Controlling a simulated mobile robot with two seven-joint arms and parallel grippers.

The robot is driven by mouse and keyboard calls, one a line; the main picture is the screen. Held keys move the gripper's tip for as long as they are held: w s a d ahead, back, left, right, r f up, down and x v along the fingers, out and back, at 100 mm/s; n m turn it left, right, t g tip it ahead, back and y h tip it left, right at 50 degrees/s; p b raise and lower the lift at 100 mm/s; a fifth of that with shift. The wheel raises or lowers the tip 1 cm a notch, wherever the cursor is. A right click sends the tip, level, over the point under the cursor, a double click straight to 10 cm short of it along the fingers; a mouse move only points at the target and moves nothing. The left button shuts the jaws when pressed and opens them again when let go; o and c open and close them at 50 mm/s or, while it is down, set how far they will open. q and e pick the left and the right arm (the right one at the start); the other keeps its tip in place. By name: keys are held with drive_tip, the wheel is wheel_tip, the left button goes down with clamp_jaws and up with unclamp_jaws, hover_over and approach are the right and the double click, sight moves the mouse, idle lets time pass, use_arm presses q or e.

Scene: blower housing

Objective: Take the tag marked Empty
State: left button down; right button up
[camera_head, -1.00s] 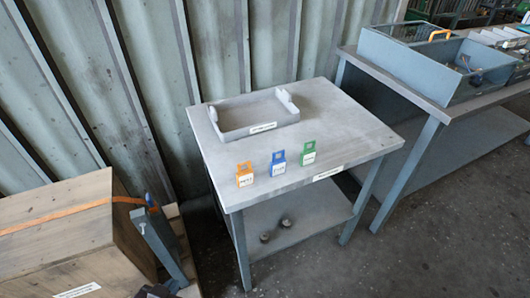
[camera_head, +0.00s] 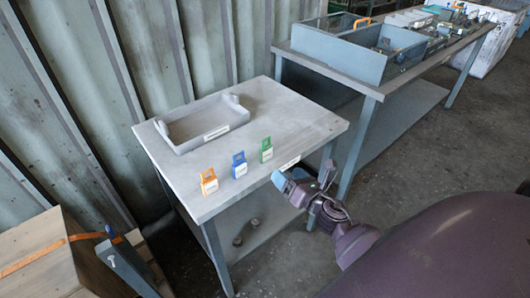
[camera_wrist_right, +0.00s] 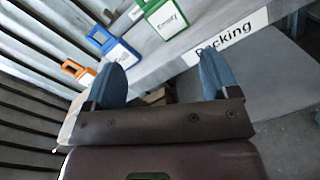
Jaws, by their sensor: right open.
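The green tag (camera_head: 265,150) stands near the front edge of the small grey table, rightmost of three tags. In the right wrist view the green tag (camera_wrist_right: 165,20) reads "Empty". The blue tag (camera_head: 239,165) is to its left and the orange tag (camera_head: 208,182) further left; the blue one also shows in the wrist view (camera_wrist_right: 115,45). My right gripper (camera_head: 302,180) is open and empty, off the table's front right edge and apart from the tags. In the wrist view its two blue fingers (camera_wrist_right: 162,75) are spread, with the green tag beyond them. My left gripper is not in view.
A shallow grey tray (camera_head: 203,124) sits at the table's back left. A "Packing" label (camera_wrist_right: 231,35) is on the table's front edge. A long bench (camera_head: 345,78) with a blue-grey bin stands behind right. A wooden crate (camera_head: 40,265) is at lower left.

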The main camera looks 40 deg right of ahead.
sight(268, 149)
drive_tip(key=w+n, duration=0.2)
drive_tip(key=w+r+n, duration=0.1)
drive_tip(key=w+n, duration=0.1)
drive_tip(key=w, duration=0.1)
drive_tip(key=w+n, duration=0.2)
drive_tip(key=w, duration=0.1)
drive_tip(key=shift+d+r+y, duration=0.15)
drive_tip(key=shift+d+y, duration=0.1)
drive_tip(key=shift+y, duration=0.15)
drive_tip(key=shift+w+r+p, duration=0.2)
drive_tip(key=shift+w+p, duration=0.2)
drive_tip(key=shift+w, duration=2.3)
drive_tip(key=c, duration=1)
